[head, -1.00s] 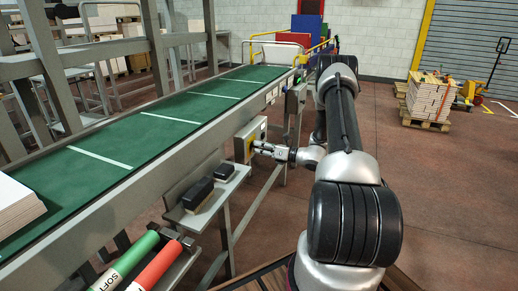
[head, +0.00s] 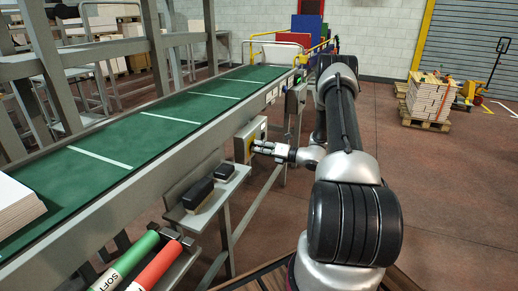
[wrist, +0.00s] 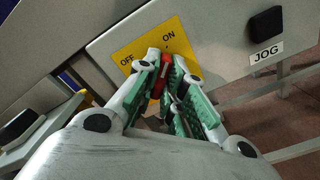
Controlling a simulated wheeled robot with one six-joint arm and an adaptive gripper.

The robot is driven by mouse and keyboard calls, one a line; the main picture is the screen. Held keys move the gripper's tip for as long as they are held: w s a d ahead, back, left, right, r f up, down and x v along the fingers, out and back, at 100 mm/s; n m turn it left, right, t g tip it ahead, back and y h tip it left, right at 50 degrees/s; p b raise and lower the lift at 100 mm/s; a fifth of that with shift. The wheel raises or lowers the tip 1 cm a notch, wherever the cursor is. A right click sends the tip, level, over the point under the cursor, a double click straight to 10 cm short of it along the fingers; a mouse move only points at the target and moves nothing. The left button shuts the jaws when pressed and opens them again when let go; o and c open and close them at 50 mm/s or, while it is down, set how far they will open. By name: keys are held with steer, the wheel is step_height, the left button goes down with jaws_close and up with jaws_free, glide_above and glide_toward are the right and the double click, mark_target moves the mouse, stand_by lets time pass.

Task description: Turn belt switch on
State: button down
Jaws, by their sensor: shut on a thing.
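The belt switch has a red handle (wrist: 158,82) on a yellow plate (wrist: 186,58) marked OFF on the left and ON on the right. In the wrist view my gripper (wrist: 167,76) has its green-padded fingers on either side of the red handle, shut on it. The fingers hide part of the handle, so I cannot tell exactly which mark it points to. In the head view the yellow switch plate (head: 262,130) is on a box on the conveyor's near side, and my gripper (head: 258,149) reaches it from the right.
A black JOG button (wrist: 266,22) is on the panel right of the switch. The green conveyor belt (head: 175,122) runs above. A shelf (head: 212,207) with dark block-like items is nearby. A loaded pallet (head: 430,100) stands on open floor at right.

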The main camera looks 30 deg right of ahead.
steer(key=shift+w+r, duration=0.1)
steer(key=c, duration=1.5)
jaws_free()
steer(key=v, duration=1.2)
steer(key=shift+d, duration=0.15)
